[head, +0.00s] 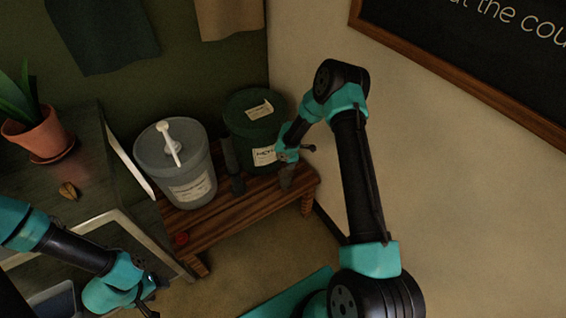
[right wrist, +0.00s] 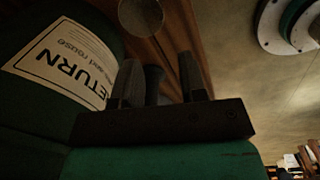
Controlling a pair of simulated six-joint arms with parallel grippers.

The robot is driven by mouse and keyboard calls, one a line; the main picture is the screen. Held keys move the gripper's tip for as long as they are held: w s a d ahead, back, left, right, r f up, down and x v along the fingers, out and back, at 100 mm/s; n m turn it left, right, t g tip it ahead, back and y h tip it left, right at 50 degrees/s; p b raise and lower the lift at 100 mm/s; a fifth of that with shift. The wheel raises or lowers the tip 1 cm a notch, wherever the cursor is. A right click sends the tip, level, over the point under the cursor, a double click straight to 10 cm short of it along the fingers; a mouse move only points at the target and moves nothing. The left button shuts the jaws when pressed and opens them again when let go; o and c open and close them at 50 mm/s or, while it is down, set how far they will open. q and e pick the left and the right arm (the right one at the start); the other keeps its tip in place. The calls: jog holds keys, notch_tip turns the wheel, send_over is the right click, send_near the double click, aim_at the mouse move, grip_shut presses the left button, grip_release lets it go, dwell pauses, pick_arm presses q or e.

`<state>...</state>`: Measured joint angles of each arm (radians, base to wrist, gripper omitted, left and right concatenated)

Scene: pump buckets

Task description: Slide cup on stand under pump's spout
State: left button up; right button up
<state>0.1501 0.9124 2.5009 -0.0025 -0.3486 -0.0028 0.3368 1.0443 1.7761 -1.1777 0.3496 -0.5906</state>
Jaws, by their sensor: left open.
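A grey-white bucket (head: 178,178) with a white pump (head: 170,140) on its lid stands on the wooden bench. A dark upright post (head: 232,165) stands to its right, between it and a green lidded bucket (head: 252,123). A faint, see-through shape (head: 288,180), possibly the cup, is at the bench's right end, below my right gripper (head: 297,153). In the right wrist view, the right gripper's two fingers (right wrist: 160,82) are apart, with a dark rounded thing between or behind them; contact cannot be told. My left gripper (head: 148,298) is open and empty at lower left.
The wooden bench (head: 225,220) carries the buckets. A small red round thing (head: 180,238) is at its front left. A potted plant (head: 38,135) stands on the counter at left. A dark board (head: 480,50) hangs on the right wall. The floor before the bench is partly clear.

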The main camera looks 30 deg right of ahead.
aim_at(287, 185)
dwell(0.3)
jog(key=f, duration=1.1)
jog(key=w+f, duration=0.1)
jog(key=f, duration=0.5)
jog(key=shift+d+f, duration=0.1)
jog(key=shift+f, duration=0.1)
grip_shut()
